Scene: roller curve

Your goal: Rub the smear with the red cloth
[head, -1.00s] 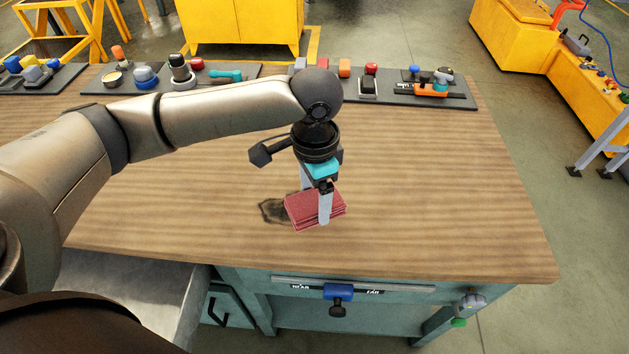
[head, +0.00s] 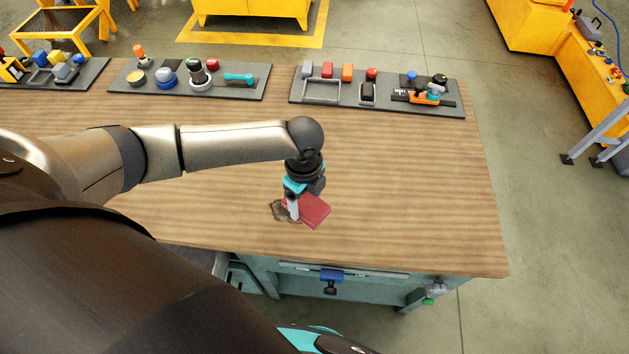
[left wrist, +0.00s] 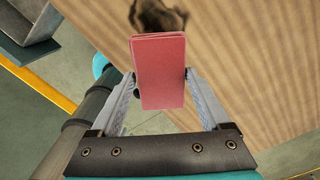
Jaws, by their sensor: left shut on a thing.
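The red cloth (head: 313,210) is a folded stack, and my left gripper (head: 292,208) is shut on it. In the left wrist view the red cloth (left wrist: 159,72) sits between the two fingers of my left gripper (left wrist: 159,80). The dark smear (head: 281,211) is on the wooden tabletop, just left of the cloth and partly hidden behind the gripper. The smear (left wrist: 157,16) also shows beyond the far end of the cloth in the left wrist view. I cannot tell whether the cloth touches the table. My right gripper is not in view.
The wooden table (head: 420,190) is clear around the cloth. Dark mats with several small parts lie along its back edge, such as the right mat (head: 452,108). A blue-handled slider (head: 331,277) is on the front edge. Yellow machines stand beyond on the floor.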

